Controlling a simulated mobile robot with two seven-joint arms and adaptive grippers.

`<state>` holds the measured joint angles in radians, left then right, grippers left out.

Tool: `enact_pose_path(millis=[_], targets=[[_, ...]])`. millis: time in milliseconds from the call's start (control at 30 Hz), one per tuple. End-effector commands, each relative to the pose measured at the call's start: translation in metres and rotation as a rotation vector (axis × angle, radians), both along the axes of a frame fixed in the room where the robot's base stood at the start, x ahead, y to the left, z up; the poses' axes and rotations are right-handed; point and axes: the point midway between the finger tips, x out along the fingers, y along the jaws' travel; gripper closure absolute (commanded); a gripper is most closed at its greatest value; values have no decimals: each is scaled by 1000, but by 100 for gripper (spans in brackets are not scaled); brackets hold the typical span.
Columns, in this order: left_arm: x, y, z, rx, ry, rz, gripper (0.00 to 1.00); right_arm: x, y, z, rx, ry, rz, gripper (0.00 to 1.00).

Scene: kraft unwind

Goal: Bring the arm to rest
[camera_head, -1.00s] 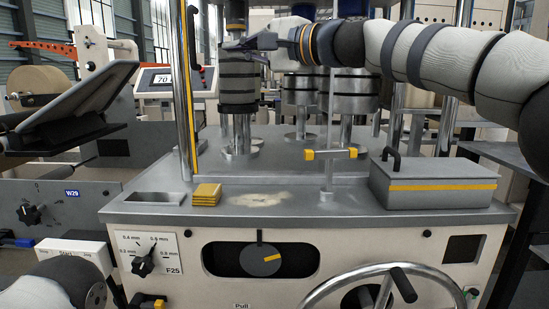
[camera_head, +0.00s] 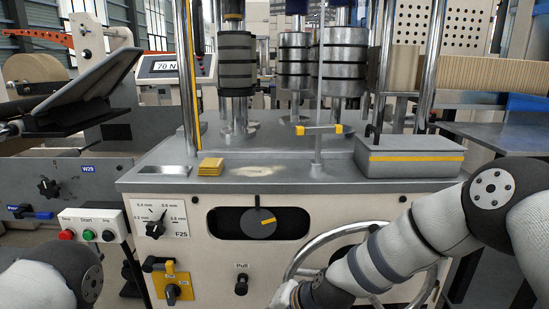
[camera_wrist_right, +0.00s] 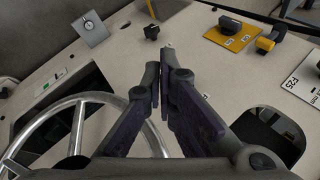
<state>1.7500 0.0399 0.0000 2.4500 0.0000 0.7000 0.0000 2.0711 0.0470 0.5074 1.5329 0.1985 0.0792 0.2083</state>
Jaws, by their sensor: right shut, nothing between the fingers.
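My right arm (camera_head: 400,240) comes in from the right in the head view and slopes down in front of the machine to the bottom edge. Its gripper is out of that view. In the right wrist view my right gripper (camera_wrist_right: 160,72) is shut, with its dark fingers together and nothing between them. It is in front of the machine's pale front panel (camera_wrist_right: 125,65). Part of my left arm (camera_head: 50,280) shows at the bottom left of the head view; its gripper is not in view.
The handwheel (camera_head: 302,252) is partly behind my right arm; its rim (camera_wrist_right: 78,125) shows in the right wrist view. A yellow switch plate (camera_head: 185,284) is on the front panel. A grey box (camera_head: 410,160) and a yellow pad stack (camera_head: 211,167) are on the machine top.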

Motion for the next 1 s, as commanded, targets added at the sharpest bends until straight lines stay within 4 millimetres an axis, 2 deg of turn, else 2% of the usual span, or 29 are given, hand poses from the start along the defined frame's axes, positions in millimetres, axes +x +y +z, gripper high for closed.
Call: enact_pose_path(millis=[33,67,100,167,233,267,300,400,500,600,667,1000], targets=[[0,0,0,0,-1,0,39,-33,-17,-32,-60,44,27,100],[0,0,0,0,-1,0,39,-55,-29,-50,-97,67,46,100],[0,0,0,0,-2,0,39,-84,-46,-72,-147,99,72,100],[1,0,0,0,-2,0,39,-131,-72,-99,-215,149,114,100],[1,0,1,0,-2,0,39,-188,-104,-123,-291,211,168,100],[1,0,1,0,-2,0,39,-214,-119,-130,-322,239,192,100],[1,0,1,0,-3,0,39,-248,-137,-136,-359,279,226,100],[1,0,1,0,-3,0,39,-328,-180,-137,-437,373,309,100],[1,0,1,0,-3,0,39,-386,-210,-125,-487,447,372,100],[1,0,1,0,-4,0,39,-419,-227,-112,-511,492,410,100],[1,0,1,0,-3,0,39,-429,-232,-108,-518,507,422,100],[1,0,1,0,-3,0,39,-432,-233,-107,-520,510,425,100]])
